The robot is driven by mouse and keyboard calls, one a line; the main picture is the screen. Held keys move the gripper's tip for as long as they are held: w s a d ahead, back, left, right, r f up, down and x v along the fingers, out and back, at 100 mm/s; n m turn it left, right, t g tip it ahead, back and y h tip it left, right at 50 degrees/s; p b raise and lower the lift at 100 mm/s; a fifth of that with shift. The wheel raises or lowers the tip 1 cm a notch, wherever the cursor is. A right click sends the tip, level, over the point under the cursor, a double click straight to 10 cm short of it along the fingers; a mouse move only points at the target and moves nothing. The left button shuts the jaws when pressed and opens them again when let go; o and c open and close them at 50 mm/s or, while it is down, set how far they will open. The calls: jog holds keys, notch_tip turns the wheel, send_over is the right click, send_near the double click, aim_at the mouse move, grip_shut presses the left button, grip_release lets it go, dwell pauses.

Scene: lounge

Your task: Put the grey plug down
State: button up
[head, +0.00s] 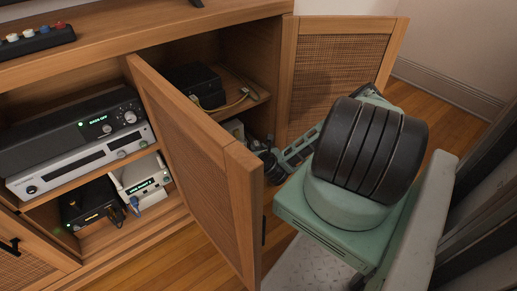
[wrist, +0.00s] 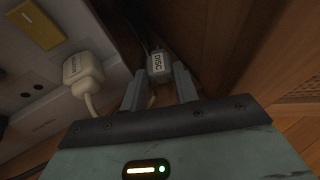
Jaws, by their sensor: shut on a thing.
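The grey plug (wrist: 158,64), marked DISC, is between the fingertips of my gripper (wrist: 159,82) in the wrist view. The gripper is shut on it. A dark cable runs beyond the plug. A gap to whatever lies below it cannot be told. In the head view my arm reaches into the open right part of the wooden cabinet (head: 215,175), and the plug is hidden there.
In the wrist view, a cream plug (wrist: 83,72) sits left of my gripper, by a white socket strip (wrist: 40,75) with a yellow switch (wrist: 35,25). In the head view, cabinet doors (head: 200,165) (head: 335,65) stand open around my arm. A black box (head: 193,84) sits on a shelf above.

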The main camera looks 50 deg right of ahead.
jog(key=o, duration=1.1)
jog(key=shift+c, duration=0.2)
jog(key=shift+r, duration=0.1)
jog(key=shift+r+p, duration=0.35)
jog(key=p+v, duration=0.4)
jog(key=v, duration=0.8)
jog(key=shift+r, duration=0.15)
